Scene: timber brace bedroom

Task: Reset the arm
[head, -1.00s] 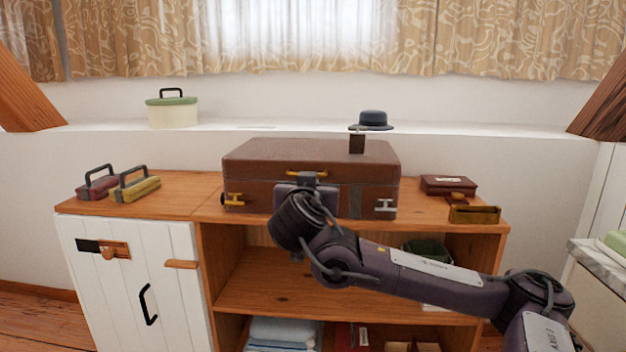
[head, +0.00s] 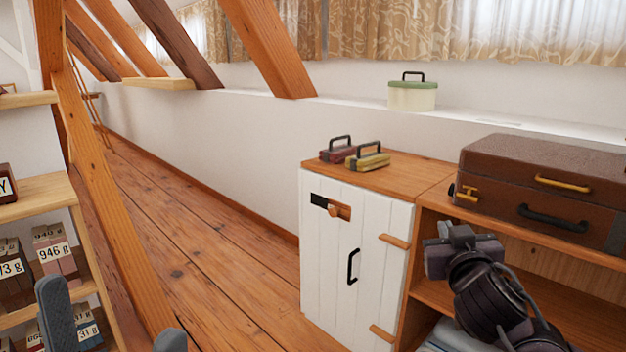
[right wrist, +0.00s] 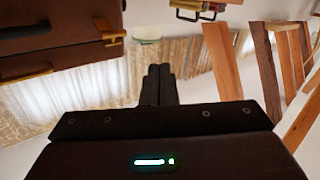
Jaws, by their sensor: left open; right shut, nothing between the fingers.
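My right arm comes in at the lower right of the head view. Its gripper (head: 450,252) is in front of the open shelf, below the left end of the brown suitcase (head: 545,160) and apart from it. In the right wrist view its two fingers (right wrist: 158,75) are together with nothing between them. My left gripper (head: 111,312) shows at the lower left of the head view, its two grey fingertips wide apart and empty. The rest of the left arm is out of frame.
Ahead stands a low cabinet with a white door (head: 345,260); red and yellow handled cases (head: 368,161) sit on top. A green-lidded box (head: 412,96) is on the ledge. A shelf with labelled blocks (head: 55,255) and a slanted timber are at left. Wooden floor (head: 215,255) lies clear between.

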